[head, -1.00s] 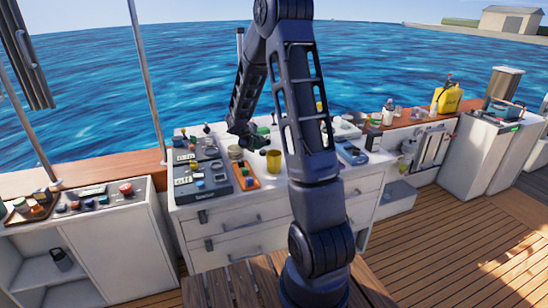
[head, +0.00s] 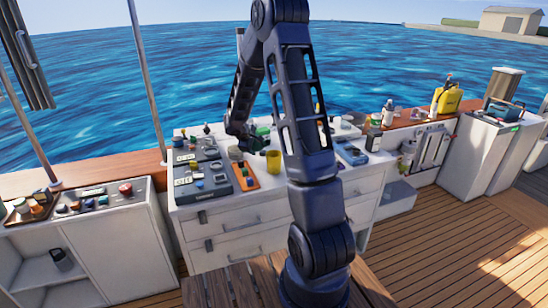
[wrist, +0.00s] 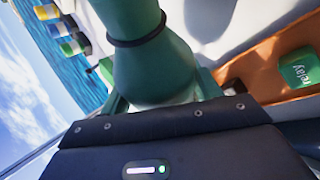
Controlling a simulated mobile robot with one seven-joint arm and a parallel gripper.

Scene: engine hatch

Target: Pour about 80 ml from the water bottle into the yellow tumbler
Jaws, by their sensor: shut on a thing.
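The yellow tumbler (head: 273,161) stands upright on the white cabinet top in the head view, just in front of my gripper. My gripper (head: 250,133) is low over the cabinet top behind and left of the tumbler. In the wrist view my gripper (wrist: 160,98) is shut on a green bottle (wrist: 145,52), likely the water bottle. The bottle has a dark ring round its narrower part. Its far end is out of the wrist view, and its water level cannot be seen. In the head view the bottle is small and partly hidden by my arm. No stream of water is visible.
An orange tray (head: 243,177) lies left of the tumbler, beside a dark control panel (head: 202,178). A green relay block (wrist: 299,68) sits in the tray in the wrist view. A blue device (head: 351,153) lies to the right. My arm hides part of the cabinet top.

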